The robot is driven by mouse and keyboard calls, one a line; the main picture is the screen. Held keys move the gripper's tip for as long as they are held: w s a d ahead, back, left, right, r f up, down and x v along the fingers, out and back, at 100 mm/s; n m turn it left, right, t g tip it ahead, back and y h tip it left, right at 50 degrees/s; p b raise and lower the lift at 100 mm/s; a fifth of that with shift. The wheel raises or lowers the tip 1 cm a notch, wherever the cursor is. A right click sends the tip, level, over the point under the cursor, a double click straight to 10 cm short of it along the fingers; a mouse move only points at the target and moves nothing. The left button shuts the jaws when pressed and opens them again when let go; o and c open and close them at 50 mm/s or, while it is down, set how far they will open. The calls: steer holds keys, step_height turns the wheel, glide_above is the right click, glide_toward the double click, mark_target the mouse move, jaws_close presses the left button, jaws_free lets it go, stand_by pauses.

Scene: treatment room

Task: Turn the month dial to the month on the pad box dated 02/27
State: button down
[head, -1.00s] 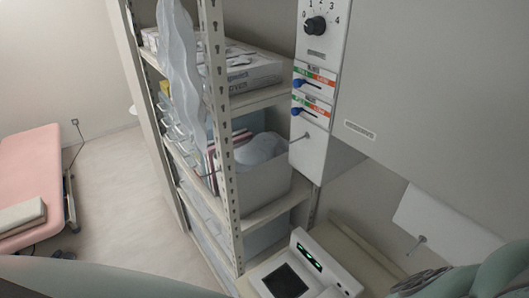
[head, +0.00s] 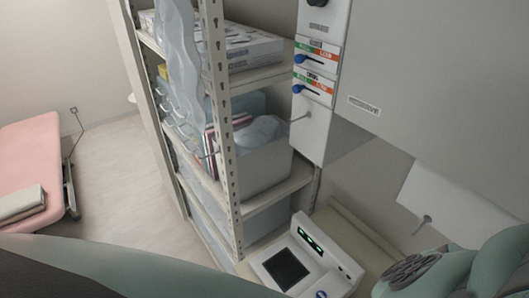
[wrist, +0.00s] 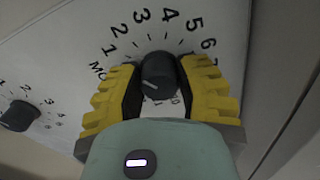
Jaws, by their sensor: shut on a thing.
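The month dial is a black round knob (wrist: 158,75) on a white panel, in the wrist view. Numbers 1 to 7 show in an arc over it, and part of the label "MO" shows at its left. A pale pointer mark on the knob seems to face lower left, away from the 1 to 7 arc. My gripper (wrist: 157,86) has its yellow-padded fingers on both sides of the knob and is shut on it. The lower numbers are mostly hidden. White boxes (head: 248,48) lie on the upper shelf in the head view; no date is readable.
A second, smaller dial (wrist: 20,115) sits left of the month dial. A white device with a dark screen (head: 284,268) stands below. A pink bed (head: 30,160) is at left.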

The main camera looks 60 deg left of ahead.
steer(key=shift+a+f+m+b, duration=0.1)
steer(key=shift+f+m+b, duration=0.25)
steer(key=shift+m+b, duration=0.55)
steer(key=shift+r+m+b, duration=0.3)
steer(key=shift+m+b, duration=0.3)
steer(key=shift+c, duration=2.4)
jaws_free()
steer(key=s, duration=1.2)
steer(key=shift+d, duration=0.3)
